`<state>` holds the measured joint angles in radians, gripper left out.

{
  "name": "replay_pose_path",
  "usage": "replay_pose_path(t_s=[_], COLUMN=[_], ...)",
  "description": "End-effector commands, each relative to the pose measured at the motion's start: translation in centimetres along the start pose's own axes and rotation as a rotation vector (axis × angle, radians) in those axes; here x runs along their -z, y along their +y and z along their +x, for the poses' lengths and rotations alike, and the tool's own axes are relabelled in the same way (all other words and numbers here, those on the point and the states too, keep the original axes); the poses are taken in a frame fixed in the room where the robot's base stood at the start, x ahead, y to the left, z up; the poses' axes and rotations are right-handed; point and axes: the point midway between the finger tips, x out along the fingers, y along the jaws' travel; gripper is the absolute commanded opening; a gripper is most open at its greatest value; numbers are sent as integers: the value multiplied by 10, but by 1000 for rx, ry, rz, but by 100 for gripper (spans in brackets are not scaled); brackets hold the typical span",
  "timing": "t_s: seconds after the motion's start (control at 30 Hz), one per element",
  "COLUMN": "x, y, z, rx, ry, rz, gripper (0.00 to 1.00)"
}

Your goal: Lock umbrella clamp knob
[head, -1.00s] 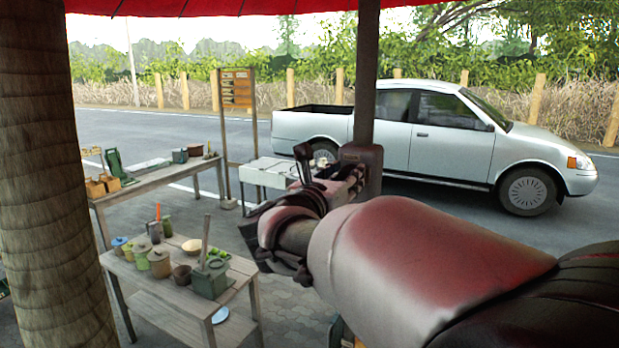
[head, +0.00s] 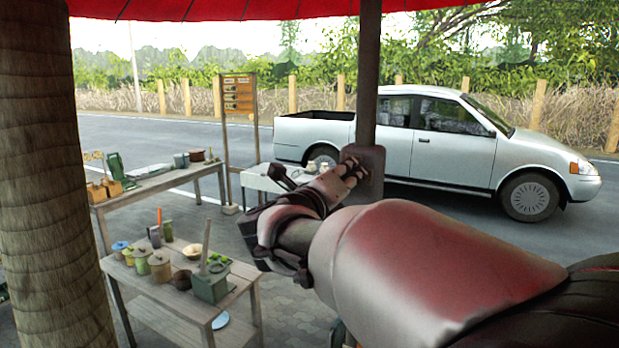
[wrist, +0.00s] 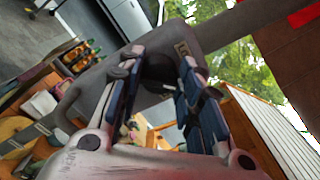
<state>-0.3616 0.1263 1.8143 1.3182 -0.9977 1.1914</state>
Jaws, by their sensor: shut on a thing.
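The dark umbrella pole (head: 367,90) stands upright at the centre of the head view, with a brown clamp block (head: 370,165) around it. In the wrist view the clamp (wrist: 215,28) is a grey body with a partly readable label. My gripper (head: 345,172) reaches the clamp's near left side.
A red canopy (head: 250,8) hangs overhead. A thick trunk-like post (head: 35,180) stands at left. Wooden tables with pots (head: 150,300) and other goods stand left of my arm. A signboard (head: 238,95) and silver pickup (head: 450,150) are beyond. Paving between the tables is open.

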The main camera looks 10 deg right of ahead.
Motion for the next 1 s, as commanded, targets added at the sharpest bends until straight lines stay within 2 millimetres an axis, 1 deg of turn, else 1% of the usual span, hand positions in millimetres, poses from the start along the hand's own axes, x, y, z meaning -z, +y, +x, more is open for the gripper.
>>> replay_pose_path(t_s=[0.3, 0.6, 0.8, 1.0], x=[-1, 0, 0, 1], y=[0, 1, 2, 2], z=[0, 0, 0, 0], rx=[0, 1, 0, 0], ry=[1, 1, 1, 0], rz=[-302, -551, -667, -735], gripper=[9, 9, 9, 9])
